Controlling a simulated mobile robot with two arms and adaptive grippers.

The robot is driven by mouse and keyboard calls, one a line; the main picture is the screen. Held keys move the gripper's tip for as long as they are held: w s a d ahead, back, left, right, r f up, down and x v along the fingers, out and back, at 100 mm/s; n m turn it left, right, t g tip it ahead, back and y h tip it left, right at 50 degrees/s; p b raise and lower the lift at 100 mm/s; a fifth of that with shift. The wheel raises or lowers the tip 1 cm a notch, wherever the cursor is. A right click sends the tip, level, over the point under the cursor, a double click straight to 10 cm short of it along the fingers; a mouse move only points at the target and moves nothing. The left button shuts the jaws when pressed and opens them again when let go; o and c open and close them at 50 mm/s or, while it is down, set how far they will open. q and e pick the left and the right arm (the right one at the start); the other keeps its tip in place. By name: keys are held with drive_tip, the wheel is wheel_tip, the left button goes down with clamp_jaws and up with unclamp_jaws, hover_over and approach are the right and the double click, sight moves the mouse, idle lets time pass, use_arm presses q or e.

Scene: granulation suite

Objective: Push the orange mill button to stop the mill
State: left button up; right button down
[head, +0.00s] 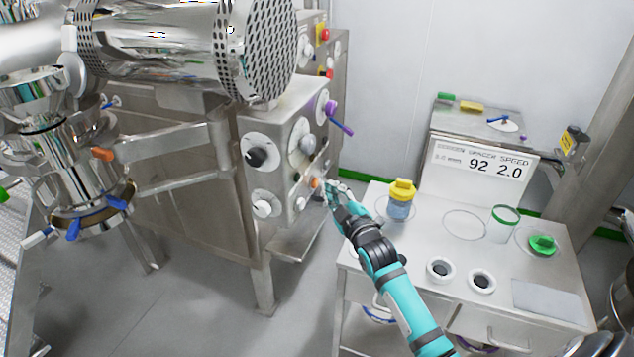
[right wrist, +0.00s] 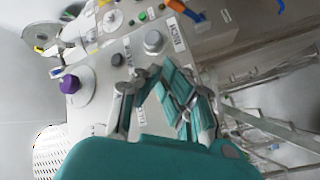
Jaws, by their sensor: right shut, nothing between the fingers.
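The orange mill button (head: 316,182) is a small round button low on the front panel of the steel machine cabinet (head: 180,185) in the head view. My right gripper (head: 331,188) is shut and empty, with its fingertips just right of the button. Whether they touch the panel I cannot tell. In the right wrist view my gripper (right wrist: 152,74) points at the panel, its fingertips below a grey round knob (right wrist: 153,42). I cannot make out the orange button with certainty there; the fingers may hide it. My left gripper is not in view.
The panel carries dials and a purple knob (head: 331,107). Right of my arm stands a steel bench (head: 420,222) with a yellow-capped jar (head: 401,200), a green-rimmed beaker (head: 505,222) and a display (head: 482,168). A perforated drum (head: 190,45) overhangs the cabinet.

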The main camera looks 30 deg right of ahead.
drive_tip(key=shift+d, duration=0.1)
drive_tip(key=s+d, duration=0.1)
drive_tip(key=s, duration=0.1)
drive_tip(key=s+d+p, duration=0.1)
drive_tip(key=s+d, duration=0.1)
drive_tip(key=shift+d, duration=0.1)
idle(0.5)
idle(0.6)
